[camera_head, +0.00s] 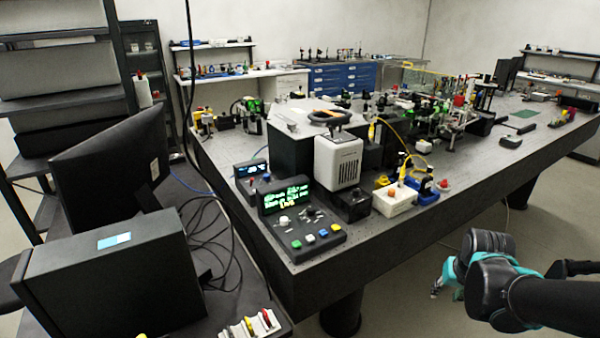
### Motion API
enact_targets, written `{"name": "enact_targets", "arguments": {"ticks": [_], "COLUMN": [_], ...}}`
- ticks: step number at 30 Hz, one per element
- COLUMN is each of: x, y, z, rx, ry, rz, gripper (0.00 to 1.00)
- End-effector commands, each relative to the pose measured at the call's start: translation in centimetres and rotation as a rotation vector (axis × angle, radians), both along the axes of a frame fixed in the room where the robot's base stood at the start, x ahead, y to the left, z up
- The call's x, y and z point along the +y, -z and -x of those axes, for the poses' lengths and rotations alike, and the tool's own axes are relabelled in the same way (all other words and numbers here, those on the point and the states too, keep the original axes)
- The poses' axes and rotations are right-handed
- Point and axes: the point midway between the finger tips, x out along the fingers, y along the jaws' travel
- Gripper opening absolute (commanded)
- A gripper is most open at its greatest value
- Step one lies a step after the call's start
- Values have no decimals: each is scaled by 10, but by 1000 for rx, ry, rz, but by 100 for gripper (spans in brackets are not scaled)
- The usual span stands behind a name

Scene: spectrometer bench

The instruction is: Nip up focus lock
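I cannot make out which part is the focus lock; the fittings on the bench are too small here to tell apart. The optical bench (400,215) carries a white-fronted instrument (338,162) near its front left corner. A black control box (300,216) with a green-lit display, a small knob and coloured buttons sits before it. My gripper (446,292) hangs low over the floor, in front of the bench's front edge and apart from everything on it. It is small and partly hidden by my dark and teal arm, so its opening is unclear.
A dark monitor (108,165) and a black computer case (120,270) stand on a side desk at left, with loose cables. A white box (395,199) and blue mount (424,192) sit near the bench's front edge. Dense optics fill the bench's back. The floor before the bench is clear.

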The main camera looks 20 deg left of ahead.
Motion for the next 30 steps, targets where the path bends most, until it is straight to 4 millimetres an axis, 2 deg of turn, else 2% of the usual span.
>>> {"name": "enact_targets", "arguments": {"ticks": [8,18,30], "x": [26,70,127], "y": [-22,-56,-96], "z": [-23,-49,-67], "rx": [18,39,51], "ry": [-5,-1,7], "rz": [-4,-3,4], "gripper": [35,35,35]}}
